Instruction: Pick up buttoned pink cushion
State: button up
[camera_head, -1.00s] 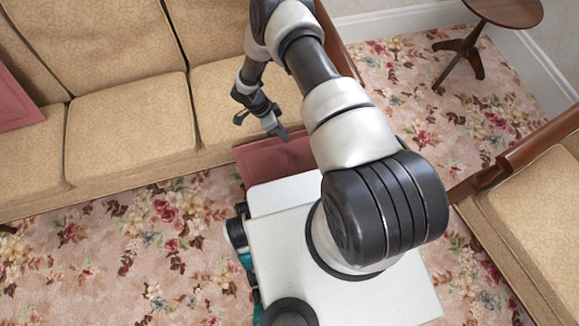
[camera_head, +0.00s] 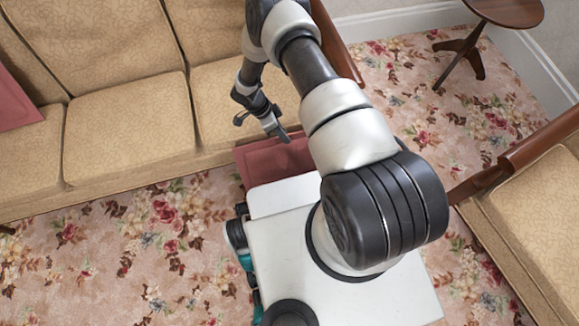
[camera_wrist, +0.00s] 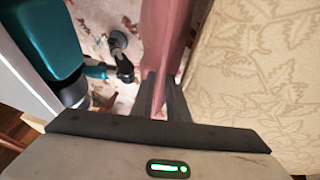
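A pink cushion (camera_head: 272,160) stands on edge between the sofa's front and my white base, partly hidden by my arm and base. It also shows edge-on in the wrist view (camera_wrist: 166,40). My gripper (camera_head: 282,134) points down at its top edge. In the wrist view the two dark fingers (camera_wrist: 160,98) lie on either side of the cushion, with pink fabric filling the narrow gap between them. Another pink cushion (camera_head: 14,102) lies on the sofa at the far left, cut off by the frame. No button can be made out on either.
The tan patterned sofa (camera_head: 130,125) runs along the back, close beside the gripper. A second tan seat (camera_head: 540,210) with a wooden arm is at right. A small round wooden table (camera_head: 505,12) stands at the upper right. Floral carpet (camera_head: 130,255) is clear at lower left.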

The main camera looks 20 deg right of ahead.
jog(key=shift+c, duration=0.4)
grip_shut()
jog(key=shift+w, duration=0.1)
dwell(1.0)
jog(key=shift+r, duration=0.2)
